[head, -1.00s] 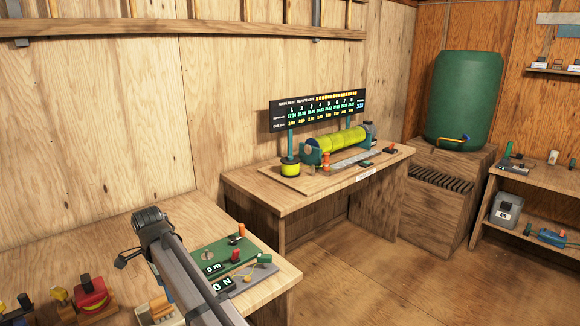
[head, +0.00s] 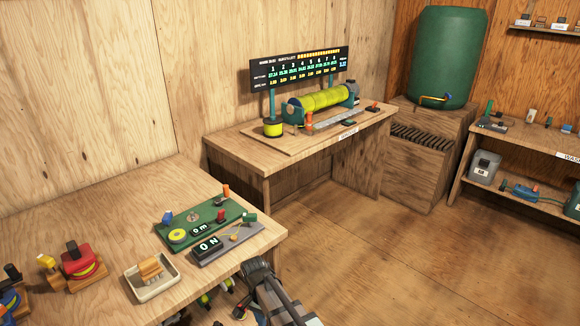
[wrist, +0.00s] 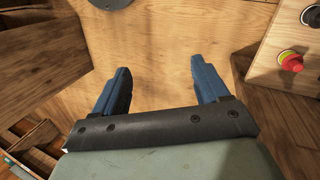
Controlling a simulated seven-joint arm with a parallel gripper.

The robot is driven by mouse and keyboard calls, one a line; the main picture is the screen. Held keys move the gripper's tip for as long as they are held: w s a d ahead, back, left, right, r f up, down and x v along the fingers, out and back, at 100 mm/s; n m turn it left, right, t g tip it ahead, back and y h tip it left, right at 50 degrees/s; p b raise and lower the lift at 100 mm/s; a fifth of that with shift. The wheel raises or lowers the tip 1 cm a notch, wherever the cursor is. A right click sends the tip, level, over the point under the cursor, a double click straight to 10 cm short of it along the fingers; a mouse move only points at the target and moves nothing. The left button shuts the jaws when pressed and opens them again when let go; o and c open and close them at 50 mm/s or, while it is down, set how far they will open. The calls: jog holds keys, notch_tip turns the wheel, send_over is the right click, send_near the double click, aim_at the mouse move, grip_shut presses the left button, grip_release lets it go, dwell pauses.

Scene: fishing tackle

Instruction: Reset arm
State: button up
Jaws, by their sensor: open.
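My gripper (wrist: 160,88) is open in the wrist view. Its two blue fingers stand wide apart with nothing between them, over bare wooden floor. In the head view my arm shows at the bottom centre, just beyond the right edge of the near wooden table (head: 95,230). The fingers cannot be made out there. On that table are a green board (head: 207,226) with a yellow spool and a "0 m" display, and a grey board (head: 232,247) with a "0 N" display.
A tan tray (head: 136,289) and a red reel (head: 78,258) are on the near table. The back bench (head: 235,148) carries a yellow roller (head: 322,100) under a lit display (head: 300,70). A green barrel (head: 443,60) stands on a wooden crate. Open floor (head: 370,250) lies in the middle.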

jog(key=s+d+f+n+g, duration=0.1)
jog(key=s+d+f+n, duration=0.1)
jog(key=s+d+f, duration=0.5)
jog(key=s+d+f+n+g+y, duration=0.1)
jog(key=s+d+f+n, duration=0.1)
jog(key=s+d+f, duration=0.6)
jog(key=s+d+f+n+g+y, duration=0.1)
jog(key=s+d+f+n, duration=0.1)
jog(key=s+d+f, duration=0.5)
jog(key=s+f, duration=0.1)
jog(key=s, duration=0.5)
jog(key=shift+d+g, duration=0.4)
